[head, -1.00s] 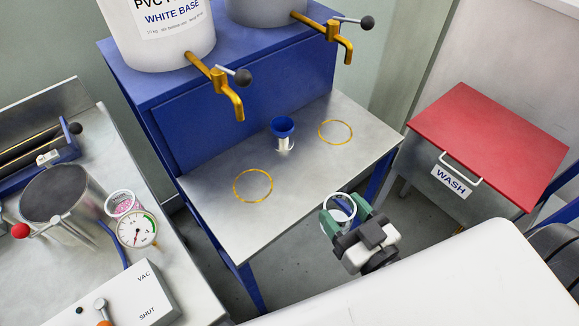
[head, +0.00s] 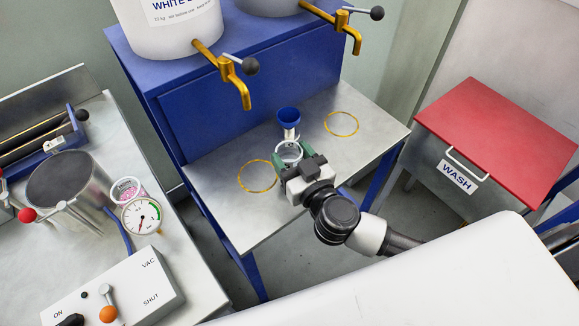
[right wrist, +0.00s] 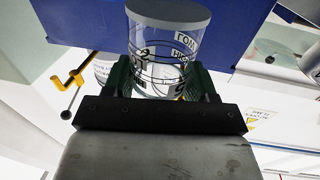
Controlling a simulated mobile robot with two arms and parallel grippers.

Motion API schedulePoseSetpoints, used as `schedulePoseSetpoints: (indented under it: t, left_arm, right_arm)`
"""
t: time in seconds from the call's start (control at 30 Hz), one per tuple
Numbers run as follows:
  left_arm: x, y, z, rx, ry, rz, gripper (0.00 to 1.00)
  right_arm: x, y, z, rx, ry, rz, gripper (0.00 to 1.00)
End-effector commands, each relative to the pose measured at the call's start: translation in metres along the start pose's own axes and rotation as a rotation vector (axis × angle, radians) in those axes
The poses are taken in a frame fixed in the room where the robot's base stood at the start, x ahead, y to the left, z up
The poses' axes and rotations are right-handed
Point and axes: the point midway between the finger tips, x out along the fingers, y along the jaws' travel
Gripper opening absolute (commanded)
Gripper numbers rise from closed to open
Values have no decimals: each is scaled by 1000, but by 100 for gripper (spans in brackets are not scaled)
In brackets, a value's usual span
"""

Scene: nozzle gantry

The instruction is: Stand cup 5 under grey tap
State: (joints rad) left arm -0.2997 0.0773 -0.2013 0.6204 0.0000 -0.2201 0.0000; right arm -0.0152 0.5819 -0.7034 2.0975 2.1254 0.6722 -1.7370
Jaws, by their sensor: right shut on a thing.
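In the right wrist view the cup (right wrist: 165,60) sits between the green fingers (right wrist: 162,80). It bears black print; I cannot read a cup number for sure. Two brass taps come from the tubs: a left tap (head: 236,82) on the white base tub (head: 170,30) and a right tap (head: 345,28) on the other tub, whose label is out of view. My left gripper is not in view.
Yellow rings mark the shelf at left (head: 258,176) and right (head: 342,124). A red-lidded wash bin (head: 495,135) is at right. A bench with a metal pot (head: 65,185) and gauge (head: 141,216) is at left.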

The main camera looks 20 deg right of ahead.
Motion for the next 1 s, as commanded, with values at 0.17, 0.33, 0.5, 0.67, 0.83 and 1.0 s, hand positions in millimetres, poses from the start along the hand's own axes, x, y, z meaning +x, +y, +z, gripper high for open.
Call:
schedulePoseSetpoints:
  t: [0.17, 0.33, 0.5, 0.67, 0.83, 1.0]
  left_arm:
    - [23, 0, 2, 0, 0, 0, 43]
    - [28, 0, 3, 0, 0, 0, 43]
    - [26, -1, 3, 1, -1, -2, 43]
    - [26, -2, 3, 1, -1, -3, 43]
    - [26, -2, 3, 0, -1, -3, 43]
    - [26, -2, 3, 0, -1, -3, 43]
  right_arm:
    - [0, 0, 37, 1, -3, 2, 31]
    - [8, -1, 44, 2, 1, 1, 31]
    - [8, -1, 43, 0, 0, 0, 31]
    - [8, -1, 46, 0, -1, 0, 60]
    - [8, -1, 46, 0, -1, 0, 82]
    - [8, -1, 45, 0, -1, 0, 82]
